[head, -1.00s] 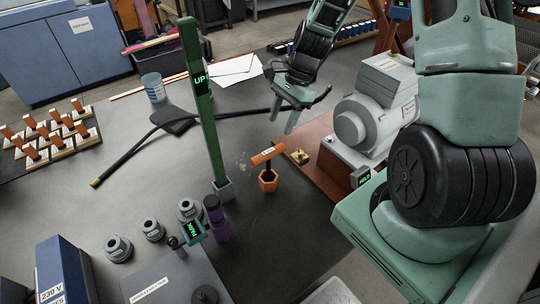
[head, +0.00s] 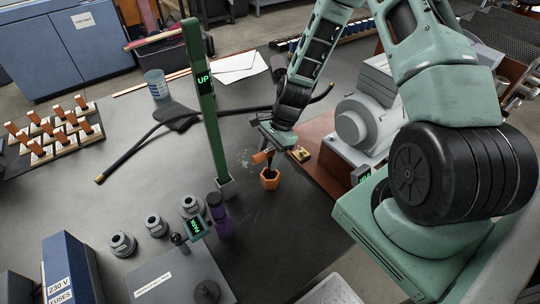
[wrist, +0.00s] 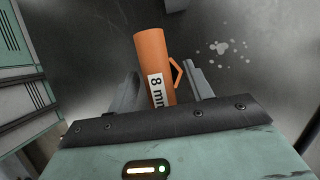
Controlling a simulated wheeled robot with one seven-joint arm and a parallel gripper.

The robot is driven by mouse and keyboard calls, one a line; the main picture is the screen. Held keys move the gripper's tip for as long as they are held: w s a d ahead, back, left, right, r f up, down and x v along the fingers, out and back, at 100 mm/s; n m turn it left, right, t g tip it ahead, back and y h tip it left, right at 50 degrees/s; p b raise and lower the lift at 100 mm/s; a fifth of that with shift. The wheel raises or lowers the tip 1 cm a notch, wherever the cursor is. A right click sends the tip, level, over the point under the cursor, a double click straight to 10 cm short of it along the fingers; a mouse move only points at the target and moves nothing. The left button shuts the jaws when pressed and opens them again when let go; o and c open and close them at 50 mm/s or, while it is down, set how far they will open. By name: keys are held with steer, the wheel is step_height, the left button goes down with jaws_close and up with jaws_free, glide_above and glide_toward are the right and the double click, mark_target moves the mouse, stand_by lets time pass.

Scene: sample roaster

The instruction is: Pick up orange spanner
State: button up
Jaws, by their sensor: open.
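The orange spanner (head: 261,157) has a thick bar handle; in the wrist view the spanner (wrist: 152,58) carries a white "8 mm" label. It is above an orange hexagonal holder (head: 269,180), which shows only as a thin edge behind the handle in the wrist view (wrist: 177,73). My gripper (head: 276,152) is over the handle. In the wrist view my open gripper (wrist: 163,84) has one finger on each side of the handle, with gaps visible. In the head view my gripper hides part of the handle, and I cannot tell any contact.
A grey machine (head: 364,122) stands close right of my gripper on a brown base. A green post (head: 204,100) marked "UP" rises to the left. A small yellowish piece (head: 300,154) lies near the base. The dark bench (head: 290,225) in front of the holder is clear.

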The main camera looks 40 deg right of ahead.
steer(key=shift+a+f, duration=0.1)
steer(key=shift+f, duration=0.15)
jaws_close()
steer(key=shift+r, duration=0.15)
